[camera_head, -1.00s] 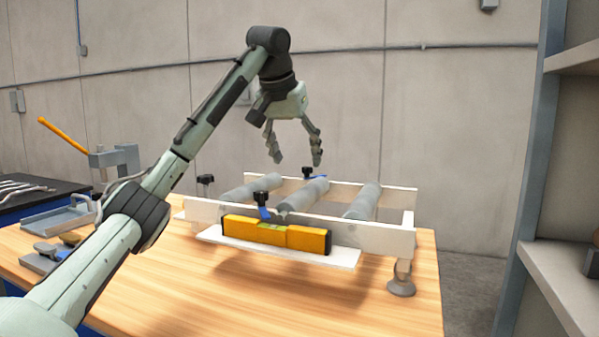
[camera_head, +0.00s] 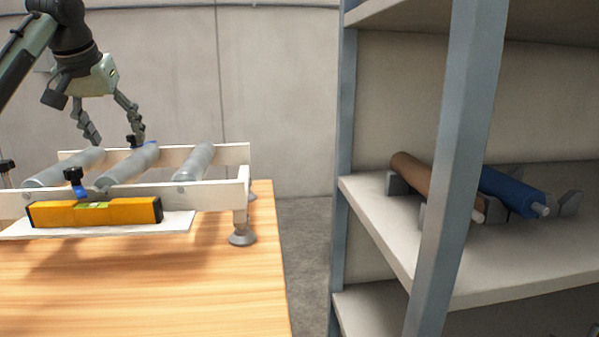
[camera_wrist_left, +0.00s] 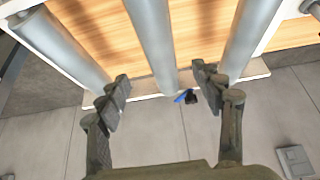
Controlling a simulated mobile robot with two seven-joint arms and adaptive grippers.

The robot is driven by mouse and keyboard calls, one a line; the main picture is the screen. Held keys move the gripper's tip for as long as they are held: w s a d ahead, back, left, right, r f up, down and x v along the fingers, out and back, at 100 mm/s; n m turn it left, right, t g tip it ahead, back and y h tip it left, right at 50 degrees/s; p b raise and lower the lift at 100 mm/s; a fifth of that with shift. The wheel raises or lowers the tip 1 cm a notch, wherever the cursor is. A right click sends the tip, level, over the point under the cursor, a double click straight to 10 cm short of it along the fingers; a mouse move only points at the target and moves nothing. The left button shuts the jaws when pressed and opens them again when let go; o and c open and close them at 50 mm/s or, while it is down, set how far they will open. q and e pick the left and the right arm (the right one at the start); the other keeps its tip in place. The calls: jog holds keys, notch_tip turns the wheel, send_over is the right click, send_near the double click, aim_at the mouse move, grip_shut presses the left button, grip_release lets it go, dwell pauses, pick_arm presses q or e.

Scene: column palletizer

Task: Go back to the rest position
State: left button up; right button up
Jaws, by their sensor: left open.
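My left gripper (camera_head: 110,124) is open and empty, above the back of the roller frame at the upper left of the head view. In the left wrist view its two fingers (camera_wrist_left: 160,95) are spread apart with nothing between them. The roller frame (camera_head: 222,192) stands on the wooden table and carries three grey rollers, one of them the right roller (camera_head: 196,160). Rollers also fill the top of the left wrist view, such as the middle roller (camera_wrist_left: 152,45). My right gripper is not in view.
A yellow level (camera_head: 130,212) lies on a white board (camera_head: 178,222) at the frame's front. The wooden table (camera_head: 200,290) is bare in front. A shelf rack (camera_head: 440,200) on the right holds a brown roller (camera_head: 412,172) and a blue roller (camera_head: 508,190) in cradles.

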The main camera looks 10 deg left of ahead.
aim_at(128, 158)
pick_arm(q)
jog(key=x, duration=0.8)
jog(key=shift+r, duration=0.1)
jog(key=shift+s, duration=0.1)
jog(key=v, duration=1.2)
jog(key=shift+a, duration=0.1)
jog(key=shift+w+f, duration=0.2)
jog(key=shift+f, duration=0.2)
jog(key=x, duration=1.1)
notch_tip(128, 158, up, 3)
jog(key=shift+w+r+p, duration=0.1)
jog(key=shift+r+p, duration=0.1)
jog(key=shift+p, duration=0.15)
jog(key=shift+w+r, duration=0.15)
jog(key=shift+r, duration=0.2)
